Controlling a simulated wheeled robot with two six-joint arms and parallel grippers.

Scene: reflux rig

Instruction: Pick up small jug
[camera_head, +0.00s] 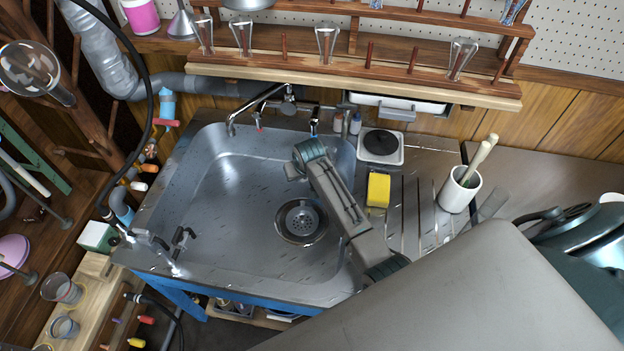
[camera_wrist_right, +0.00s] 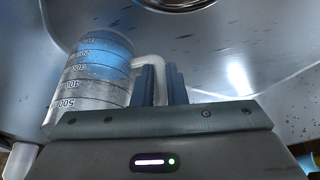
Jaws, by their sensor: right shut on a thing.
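The small jug (camera_wrist_right: 88,80) is a clear, graduated vessel with dark number marks and a bluish patch; it shows in the right wrist view, left of the fingers. Its pale handle (camera_wrist_right: 150,62) reaches into my right gripper (camera_wrist_right: 162,78), which is shut on it with its dark blue fingers. The metal of the sink (camera_head: 225,190) lies behind the jug. I cannot tell whether the jug touches it. In the head view my right arm reaches over the sink, but the jug and right fingertips cannot be made out there. My left gripper is not in view.
The drain (camera_head: 301,221) lies beside my right arm. A yellow sponge (camera_head: 378,189), a white cup (camera_head: 459,190) with tools and a hot plate (camera_head: 381,146) stand to the right. A tap (camera_head: 255,107) is at the back. The sink's left part is clear.

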